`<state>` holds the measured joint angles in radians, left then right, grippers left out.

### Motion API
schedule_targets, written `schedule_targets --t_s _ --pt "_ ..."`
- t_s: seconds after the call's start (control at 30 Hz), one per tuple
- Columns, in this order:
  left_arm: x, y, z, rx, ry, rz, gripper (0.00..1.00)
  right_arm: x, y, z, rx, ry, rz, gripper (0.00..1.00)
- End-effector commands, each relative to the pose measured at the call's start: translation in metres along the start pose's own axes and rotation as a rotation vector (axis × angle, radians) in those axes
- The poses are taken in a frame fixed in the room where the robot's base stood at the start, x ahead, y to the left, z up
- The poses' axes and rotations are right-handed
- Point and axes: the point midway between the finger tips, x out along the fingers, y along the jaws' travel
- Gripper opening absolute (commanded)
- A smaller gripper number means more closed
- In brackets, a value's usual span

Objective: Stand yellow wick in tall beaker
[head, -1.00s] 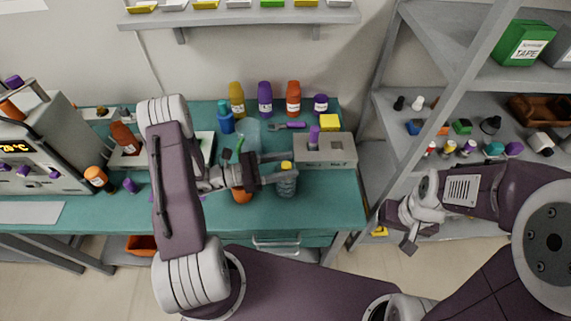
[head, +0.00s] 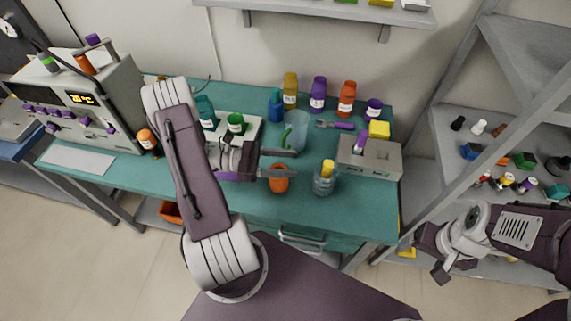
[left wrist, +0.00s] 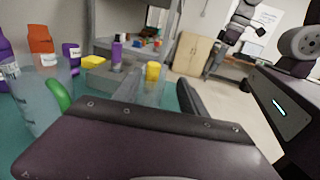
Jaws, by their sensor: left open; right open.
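A yellow wick (head: 327,167) stands in a clear glass beaker (head: 324,185) near the table's front right, its yellow top above the rim. It also shows in the left wrist view (left wrist: 152,71). A larger, cloudy clear beaker (head: 298,126) with a green curved piece (head: 286,138) stands behind it, to the left. I cannot tell for sure which beaker is the tall one. My left gripper (head: 294,163) is open and empty, left of the wick and apart from it. My right gripper (head: 432,258) is open and empty, off the table at right.
An orange cup (head: 279,184) stands just under my left gripper, partly hidden. A grey block with a purple piece (head: 370,160) is right of the wick. Several bottles (head: 318,95) line the back. A shelf rack (head: 455,130) stands at right.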

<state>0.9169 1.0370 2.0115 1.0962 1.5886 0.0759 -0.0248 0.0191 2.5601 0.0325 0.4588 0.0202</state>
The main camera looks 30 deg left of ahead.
Motion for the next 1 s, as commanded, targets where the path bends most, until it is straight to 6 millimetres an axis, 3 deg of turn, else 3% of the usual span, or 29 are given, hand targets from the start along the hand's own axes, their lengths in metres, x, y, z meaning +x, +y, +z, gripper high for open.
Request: schedule_targets --t_s 0.07,0.17,0.23,0.3,0.4,0.5,0.6,1.0 --pt "0.019 -0.025 -0.001 0.049 0.105 -0.149 0.5 -0.001 0.0 0.0 0.0 0.0 0.0 0.77" --pt "0.036 -0.085 -0.013 0.224 0.368 -0.501 0.5 -0.001 0.0 0.0 0.0 0.0 0.0 0.77" --pt "0.026 -0.119 -0.026 0.435 0.572 -0.773 0.5 0.0 0.0 0.0 0.0 0.0 0.0 0.77" --pt "0.008 -0.13 -0.035 0.699 0.747 -1.01 0.5 0.0 0.0 0.0 0.0 0.0 0.0 0.77" --pt "-0.005 -0.116 -0.034 1.103 0.91 -1.247 0.5 0.0 0.0 0.0 0.0 0.0 0.0 0.77" --pt "0.0 -0.097 -0.024 1.422 0.979 -1.365 0.5 0.0 0.0 0.0 0.0 0.0 0.0 0.77" --pt "0.007 -0.087 -0.016 1.588 0.998 -1.406 0.5 0.0 0.0 0.0 0.0 0.0 0.0 0.77" --pt "0.009 -0.084 -0.014 1.619 1.003 -1.411 0.5 0.0 0.0 0.0 0.0 0.0 0.0 0.77"
